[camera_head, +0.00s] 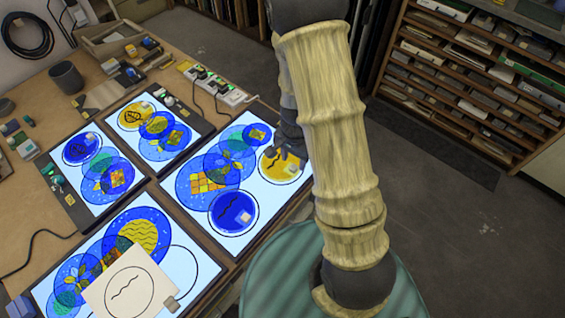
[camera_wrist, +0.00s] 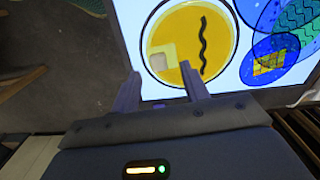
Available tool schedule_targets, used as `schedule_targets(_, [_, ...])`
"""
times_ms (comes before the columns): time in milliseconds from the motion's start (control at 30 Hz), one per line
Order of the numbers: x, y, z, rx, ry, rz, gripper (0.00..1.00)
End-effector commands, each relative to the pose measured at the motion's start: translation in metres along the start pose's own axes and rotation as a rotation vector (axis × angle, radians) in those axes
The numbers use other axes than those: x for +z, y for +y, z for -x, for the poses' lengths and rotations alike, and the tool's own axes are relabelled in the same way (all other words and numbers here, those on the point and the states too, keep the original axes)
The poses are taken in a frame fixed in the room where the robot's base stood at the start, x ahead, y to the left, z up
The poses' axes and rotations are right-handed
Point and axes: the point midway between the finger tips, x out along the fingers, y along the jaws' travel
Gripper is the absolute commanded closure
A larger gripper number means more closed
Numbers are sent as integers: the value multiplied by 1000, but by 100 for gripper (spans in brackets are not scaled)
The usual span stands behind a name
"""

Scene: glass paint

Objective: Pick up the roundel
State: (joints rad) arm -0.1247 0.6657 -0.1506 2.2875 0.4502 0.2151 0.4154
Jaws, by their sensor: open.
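A yellow roundel (camera_head: 272,170) with a dark wavy line and a pale square tab lies on the right-hand lit panel (camera_head: 197,207), inside a dark ring outline. The wrist view shows this roundel (camera_wrist: 182,28) close ahead of the fingers. My gripper (camera_wrist: 160,82) is open and empty, its two fingertips apart at the near edge of the roundel. In the head view my gripper (camera_head: 288,151) hangs over the upper right side of this roundel and hides part of it. I cannot tell whether the fingers touch it. A dark blue roundel (camera_head: 232,205) with a wavy line and tab lies on the same panel.
More lit panels with patterned overlapping discs stand left and in front. A white card (camera_head: 128,290) with a circle and wavy line lies across the front panel, near an empty ring outline. Power strip (camera_head: 222,88), cup (camera_head: 66,77) and tray (camera_head: 112,38) sit farther back.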

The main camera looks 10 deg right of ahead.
Motion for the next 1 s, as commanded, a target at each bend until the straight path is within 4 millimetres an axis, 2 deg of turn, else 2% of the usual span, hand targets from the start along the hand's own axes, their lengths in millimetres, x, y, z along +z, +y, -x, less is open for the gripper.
schedule_targets(133, [0, 3, -20, 3, -3, -1, 55])
schedule_targets(267, [0, 2, -32, 2, -1, -1, 55])
schedule_targets(833, [0, 2, -33, 0, 0, 0, 55])
schedule_targets(867, [0, 2, -33, 0, 0, 0, 58])
schedule_targets(1000, [0, 2, -33, 0, 0, 0, 86])
